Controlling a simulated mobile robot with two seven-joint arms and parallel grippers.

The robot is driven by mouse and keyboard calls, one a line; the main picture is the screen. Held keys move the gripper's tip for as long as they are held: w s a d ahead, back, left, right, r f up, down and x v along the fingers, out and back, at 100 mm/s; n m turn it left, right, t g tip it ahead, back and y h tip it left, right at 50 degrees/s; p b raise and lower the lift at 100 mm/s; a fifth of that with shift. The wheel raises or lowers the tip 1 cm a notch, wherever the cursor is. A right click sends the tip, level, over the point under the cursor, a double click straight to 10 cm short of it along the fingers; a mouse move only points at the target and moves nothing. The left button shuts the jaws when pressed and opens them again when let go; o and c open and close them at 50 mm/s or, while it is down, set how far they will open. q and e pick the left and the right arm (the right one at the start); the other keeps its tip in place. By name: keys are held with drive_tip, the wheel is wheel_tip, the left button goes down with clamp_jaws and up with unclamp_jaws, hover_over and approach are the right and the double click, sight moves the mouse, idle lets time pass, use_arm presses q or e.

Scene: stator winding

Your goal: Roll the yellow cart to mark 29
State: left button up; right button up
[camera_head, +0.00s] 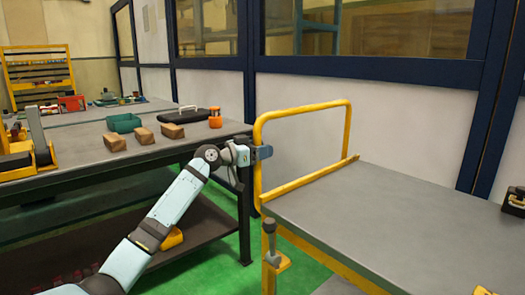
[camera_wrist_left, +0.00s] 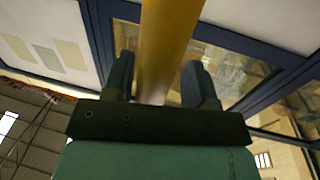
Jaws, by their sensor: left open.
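The yellow cart has a grey deck (camera_head: 375,225) and a looped yellow handle (camera_head: 300,110) at its left end. My left gripper (camera_head: 263,153) is at the near upright of this handle, in the middle of the head view. In the left wrist view the yellow bar (camera_wrist_left: 165,45) runs between the two dark fingers of the left gripper (camera_wrist_left: 161,85). The fingers stand apart, with the bar between them; I cannot tell whether either touches it. No floor mark with 29 shows. My right gripper does not show.
A dark workbench (camera_head: 80,170) stands left of the cart, with wooden blocks (camera_head: 143,136), a green bin (camera_head: 124,123) and a black case (camera_head: 190,115). A blue-framed wall (camera_head: 390,115) stands behind the cart. Green floor (camera_head: 225,225) shows between bench and cart.

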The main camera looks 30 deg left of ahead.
use_arm(q)
drive_tip(key=shift+d, duration=0.1)
drive_tip(key=p+v, duration=0.2)
drive_tip(key=v, duration=1.2)
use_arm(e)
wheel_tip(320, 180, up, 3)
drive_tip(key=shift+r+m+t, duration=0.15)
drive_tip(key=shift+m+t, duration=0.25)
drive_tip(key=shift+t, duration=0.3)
use_arm(q)
drive_tip(key=shift+f, duration=0.1)
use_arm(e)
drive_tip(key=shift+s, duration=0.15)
